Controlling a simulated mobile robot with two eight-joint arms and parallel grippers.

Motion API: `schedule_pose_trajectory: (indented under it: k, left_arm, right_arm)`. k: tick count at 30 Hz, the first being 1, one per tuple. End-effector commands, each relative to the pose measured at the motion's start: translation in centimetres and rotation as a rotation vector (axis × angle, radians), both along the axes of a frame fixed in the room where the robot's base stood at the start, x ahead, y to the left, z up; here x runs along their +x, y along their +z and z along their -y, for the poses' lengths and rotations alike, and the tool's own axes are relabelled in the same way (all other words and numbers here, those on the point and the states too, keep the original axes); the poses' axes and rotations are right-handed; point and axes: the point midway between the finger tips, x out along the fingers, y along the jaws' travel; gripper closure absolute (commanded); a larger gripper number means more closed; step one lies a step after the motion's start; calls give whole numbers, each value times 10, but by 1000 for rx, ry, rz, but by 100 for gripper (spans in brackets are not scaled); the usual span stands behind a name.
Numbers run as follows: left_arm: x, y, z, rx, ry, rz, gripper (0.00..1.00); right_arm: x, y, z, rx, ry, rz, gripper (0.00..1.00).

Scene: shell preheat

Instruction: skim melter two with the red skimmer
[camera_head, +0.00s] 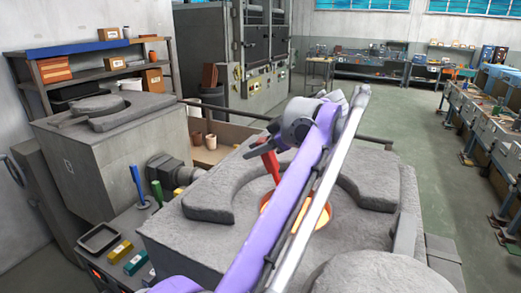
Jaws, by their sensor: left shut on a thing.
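The red skimmer (271,168) shows as a red handle slanting down toward a round orange-glowing opening (318,217) in the top of the near grey melter (190,233). My left gripper (258,149) is shut on the red skimmer near its upper end, above the melter top. The skimmer's lower end is hidden behind my purple arm, so I cannot tell whether it touches the melt. My arm also covers much of the opening. I see no number on the melter. My right gripper is not in view.
A raised grey collar (213,202) curves around the opening. A second grey block-shaped melter (100,140) stands at left. A blue handle (138,187) and a green one (157,193) stand upright by a black tray (99,238). Benches line the right; the floor (415,130) between is clear.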

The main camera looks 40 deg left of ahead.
Motion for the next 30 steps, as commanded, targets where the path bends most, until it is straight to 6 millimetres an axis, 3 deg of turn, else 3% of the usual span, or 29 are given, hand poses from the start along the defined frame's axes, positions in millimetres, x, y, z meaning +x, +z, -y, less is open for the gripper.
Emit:
schedule_pose_trajectory:
  k: [11, 30]
  left_arm:
    - [-4, 0, 1, 0, 0, 0, 100]
    - [-47, 0, 15, 0, -1, 1, 100]
  right_arm:
    - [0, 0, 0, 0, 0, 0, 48]
    - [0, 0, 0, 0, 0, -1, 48]
